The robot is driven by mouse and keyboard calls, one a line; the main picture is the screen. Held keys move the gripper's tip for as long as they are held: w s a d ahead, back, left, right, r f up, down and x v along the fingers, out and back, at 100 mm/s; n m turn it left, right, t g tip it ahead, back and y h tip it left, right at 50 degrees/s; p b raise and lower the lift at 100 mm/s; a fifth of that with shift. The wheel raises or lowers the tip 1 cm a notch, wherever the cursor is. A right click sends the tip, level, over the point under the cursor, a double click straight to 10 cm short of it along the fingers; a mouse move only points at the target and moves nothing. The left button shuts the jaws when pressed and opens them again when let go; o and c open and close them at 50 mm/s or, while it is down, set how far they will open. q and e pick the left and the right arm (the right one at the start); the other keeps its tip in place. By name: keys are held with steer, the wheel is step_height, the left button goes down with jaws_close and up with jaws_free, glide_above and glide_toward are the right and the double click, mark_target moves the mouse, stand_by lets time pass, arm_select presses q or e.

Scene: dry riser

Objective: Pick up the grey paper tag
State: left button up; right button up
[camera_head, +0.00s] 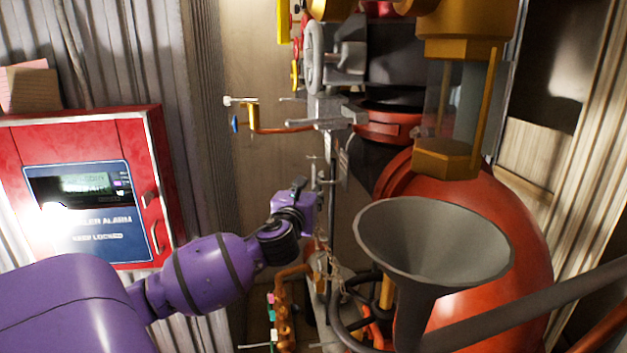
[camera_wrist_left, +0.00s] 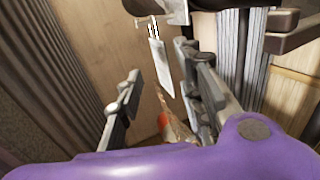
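The grey paper tag (camera_wrist_left: 161,66) shows in the left wrist view as a pale, narrow strip. It hangs from a small ring below a dark pipe, tilted slightly. My left gripper (camera_wrist_left: 158,62) is open, with one finger on each side of the tag in the picture. I cannot tell whether the tag is fully between the fingertips or beyond them; no contact is clear. In the head view my left wrist (camera_head: 308,214) reaches toward the pipework, and its fingers are hard to make out. I cannot identify the tag surely there. My right gripper is not in view.
A red alarm box (camera_head: 80,190) is on the left wall. A grey funnel (camera_head: 435,240) stands before a large red vessel (camera_head: 500,230) at the right. Valves, a grey handwheel (camera_head: 313,58) and thin pipes crowd the area above my left wrist.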

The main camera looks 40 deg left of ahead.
mark_target(314, 175)
arm_select(q)
steer(key=x, duration=0.4)
steer(key=shift+w, duration=0.4)
steer(key=shift+c, duration=0.4)
jaws_close()
